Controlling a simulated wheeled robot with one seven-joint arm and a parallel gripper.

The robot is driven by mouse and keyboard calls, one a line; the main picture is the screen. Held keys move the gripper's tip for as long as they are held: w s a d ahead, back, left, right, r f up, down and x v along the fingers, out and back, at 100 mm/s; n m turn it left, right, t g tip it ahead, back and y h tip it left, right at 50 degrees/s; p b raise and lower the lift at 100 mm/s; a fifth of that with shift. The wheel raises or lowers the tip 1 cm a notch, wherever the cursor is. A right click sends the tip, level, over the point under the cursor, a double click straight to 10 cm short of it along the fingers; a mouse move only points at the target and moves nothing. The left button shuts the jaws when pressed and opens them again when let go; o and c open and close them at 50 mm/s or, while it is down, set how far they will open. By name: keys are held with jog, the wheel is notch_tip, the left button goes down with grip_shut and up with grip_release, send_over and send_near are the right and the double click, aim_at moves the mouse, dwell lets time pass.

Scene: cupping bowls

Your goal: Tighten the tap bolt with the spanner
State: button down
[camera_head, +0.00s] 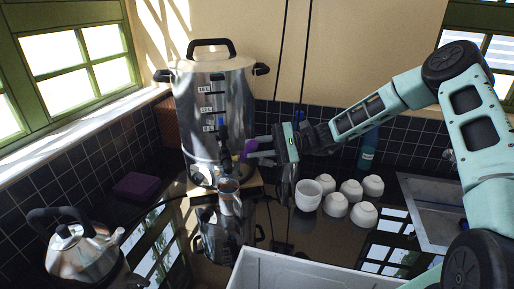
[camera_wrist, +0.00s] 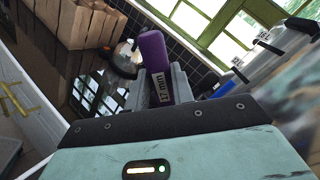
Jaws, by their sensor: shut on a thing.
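My gripper (camera_head: 275,150) is shut on the spanner (camera_head: 250,146), which has purple parts. In the wrist view the spanner shows a purple end (camera_wrist: 152,52) and a "17 mm" label (camera_wrist: 160,89) between the fingers (camera_wrist: 162,84). The steel urn (camera_head: 214,110) stands left of my gripper, with its tap (camera_head: 224,155) low on the front. The spanner is close to the tap; I cannot tell whether they touch. The tap bolt cannot be made out.
A metal cup (camera_head: 229,194) stands below the tap. Several white bowls (camera_head: 308,195) stand on the dark counter right of the urn. A kettle (camera_head: 80,247) stands at the front left, and a purple block (camera_head: 134,186) lies behind it. A sink (camera_head: 428,205) is at the right.

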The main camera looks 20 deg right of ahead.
jog(key=shift+a, duration=0.4)
jog(key=shift+w+a, duration=0.1)
jog(key=shift+a, duration=0.55)
jog(key=shift+w+r+m, duration=0.45)
jog(key=shift+w+m, duration=0.1)
jog(key=shift+m, duration=0.05)
jog(key=shift+s+f+n, duration=0.45)
jog(key=shift+s+n, duration=0.05)
jog(key=shift+n, duration=0.1)
jog(key=shift+d, duration=0.6)
jog(key=shift+s+d, duration=0.1)
jog(key=shift+d, duration=0.05)
